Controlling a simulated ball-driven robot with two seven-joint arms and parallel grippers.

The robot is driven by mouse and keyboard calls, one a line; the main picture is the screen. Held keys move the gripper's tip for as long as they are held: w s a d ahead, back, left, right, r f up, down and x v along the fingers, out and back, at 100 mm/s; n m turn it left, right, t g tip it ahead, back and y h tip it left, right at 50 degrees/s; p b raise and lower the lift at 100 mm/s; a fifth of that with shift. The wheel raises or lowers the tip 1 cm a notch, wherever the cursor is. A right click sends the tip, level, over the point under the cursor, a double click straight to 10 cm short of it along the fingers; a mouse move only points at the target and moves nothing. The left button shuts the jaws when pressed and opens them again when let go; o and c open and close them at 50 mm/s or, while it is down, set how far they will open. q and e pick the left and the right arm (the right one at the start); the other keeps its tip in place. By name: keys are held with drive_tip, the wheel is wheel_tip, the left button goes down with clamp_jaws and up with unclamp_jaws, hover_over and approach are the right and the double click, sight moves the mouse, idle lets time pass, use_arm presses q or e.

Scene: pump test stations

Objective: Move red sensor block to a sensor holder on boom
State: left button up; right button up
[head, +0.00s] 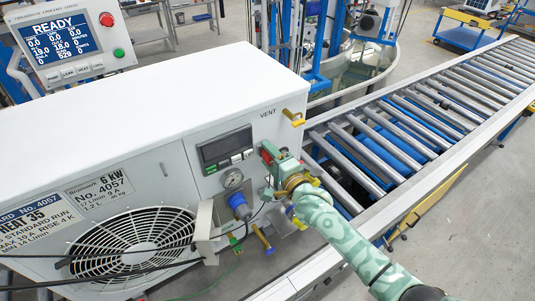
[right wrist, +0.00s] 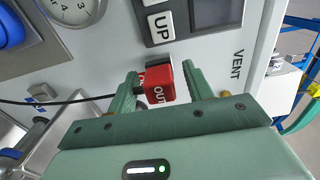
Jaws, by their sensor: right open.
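The red sensor block (right wrist: 160,84), marked OUT, is at the front panel of the white unit, just below the UP button in the right wrist view. In the head view the red block (head: 266,154) is partly covered by my right gripper (head: 274,161). My right gripper (right wrist: 160,76) is open, with its green fingers on either side of the block. The left finger is close to the block, and a gap shows at the right finger. My left gripper is not in view. I cannot make out a sensor holder or a boom.
The white unit (head: 190,75) carries a display (head: 226,148), a gauge (head: 232,178), a blue knob (head: 239,205) and a yellow vent handle (head: 293,117). Black cables run across its front. A roller conveyor (head: 430,120) stands to the right.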

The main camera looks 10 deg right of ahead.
idle(0.3)
clamp_jaws()
drive_tip(key=p+v, duration=0.4)
drive_tip(key=v, duration=0.2)
idle(1.2)
